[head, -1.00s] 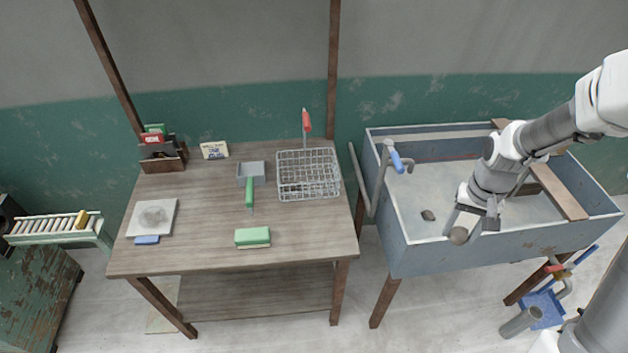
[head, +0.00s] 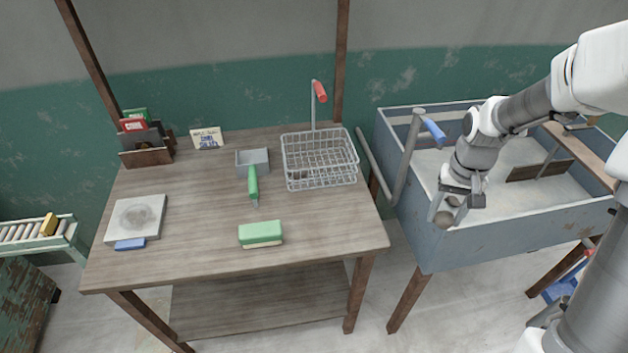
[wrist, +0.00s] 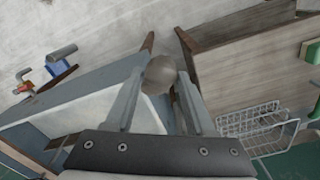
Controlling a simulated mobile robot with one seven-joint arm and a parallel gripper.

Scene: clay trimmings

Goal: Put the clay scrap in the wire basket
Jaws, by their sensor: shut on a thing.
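My gripper (head: 447,214) is shut on a rounded grey-brown clay scrap (head: 443,219), held above the front left part of the sink's rim. In the wrist view the scrap (wrist: 159,74) sits between the two fingertips. The wire basket (head: 320,158) stands on the wooden table at its back right, left of my gripper and apart from it. In the wrist view the basket (wrist: 255,122) shows at the lower right. A small dark patch shows through its wires, too unclear to name.
A red-handled upright tool (head: 319,92) rises behind the basket. A grey tray (head: 252,162), green-handled tool (head: 253,184) and green sponge (head: 260,233) lie on the table.

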